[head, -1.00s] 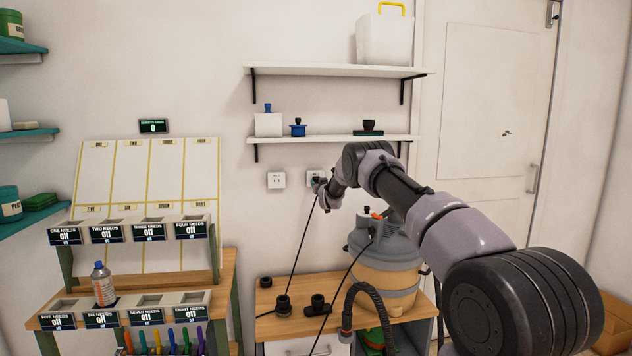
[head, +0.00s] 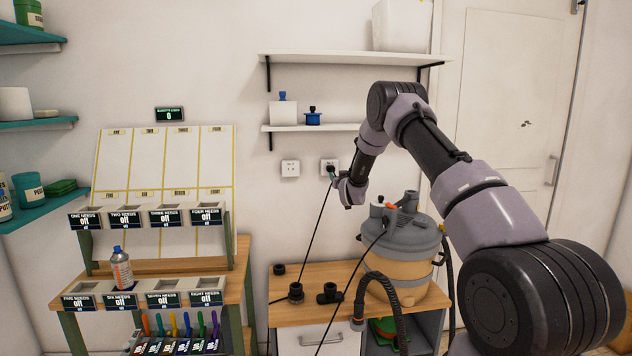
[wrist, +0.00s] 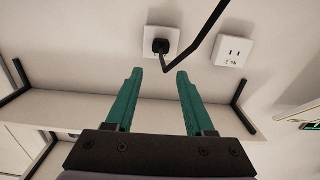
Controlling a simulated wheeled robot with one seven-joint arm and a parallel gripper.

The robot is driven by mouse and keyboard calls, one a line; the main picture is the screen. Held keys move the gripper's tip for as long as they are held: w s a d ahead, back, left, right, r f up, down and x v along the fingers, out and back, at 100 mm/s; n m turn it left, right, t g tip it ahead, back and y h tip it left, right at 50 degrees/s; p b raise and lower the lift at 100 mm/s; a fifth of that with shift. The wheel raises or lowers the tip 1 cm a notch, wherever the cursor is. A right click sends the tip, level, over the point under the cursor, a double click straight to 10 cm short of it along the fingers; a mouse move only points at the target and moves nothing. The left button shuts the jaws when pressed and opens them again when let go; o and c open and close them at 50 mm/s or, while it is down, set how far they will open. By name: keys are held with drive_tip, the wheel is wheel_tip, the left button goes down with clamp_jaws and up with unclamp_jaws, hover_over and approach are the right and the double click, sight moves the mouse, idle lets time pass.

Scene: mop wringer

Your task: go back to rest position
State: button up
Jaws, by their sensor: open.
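My gripper (head: 336,178) is in front of the wall below the lower shelf. In the wrist view its two teal fingers (wrist: 158,74) are spread apart with nothing between them. A black plug (wrist: 160,46) sits in a white wall socket (wrist: 152,36), beyond the fingertips and apart from them. In the head view the plug (head: 331,169) is small beside the fingertips. Its black cord (head: 316,232) hangs down to the left toward the bench. A second socket (head: 290,168) to the left is empty.
Above are two white shelves, the lower (head: 318,127) holding a white box and a blue item. Below is a wooden bench (head: 345,312) with a grey-lidded vacuum (head: 400,262) and black fittings. A labelled rack (head: 150,292) holding a bottle (head: 121,270) stands at left.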

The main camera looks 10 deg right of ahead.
drive_tip(key=s+d+r+m+g, duration=0.1)
drive_tip(key=s+r, duration=0.2)
drive_tip(key=r, duration=0.4)
drive_tip(key=s+d+r+g, duration=0.1)
drive_tip(key=s+r, duration=0.3)
drive_tip(key=r, duration=0.3)
drive_tip(key=s+d+r+m+g, duration=0.1)
drive_tip(key=s+r, duration=0.4)
drive_tip(key=s, duration=0.2)
drive_tip(key=s+r+g, duration=0.2)
drive_tip(key=s+r, duration=0.2)
drive_tip(key=s, duration=0.3)
drive_tip(key=s+r+m+g, duration=0.1)
drive_tip(key=s+r, duration=0.1)
drive_tip(key=s, duration=0.7)
drive_tip(key=s+r+g, duration=0.1)
drive_tip(key=s+r, duration=0.1)
drive_tip(key=s, duration=0.8)
drive_tip(key=s+f+g, duration=0.1)
drive_tip(key=s+f, duration=0.1)
drive_tip(key=s, duration=0.9)
drive_tip(key=s+a+f+m+g+y, duration=0.1)
drive_tip(key=s+f+g, duration=0.1)
drive_tip(key=s, duration=1)
drive_tip(key=shift+s+f+g+y, duration=0.25)
drive_tip(key=shift+f+g+y, duration=0.05)
drive_tip(key=shift+f, duration=0.25)
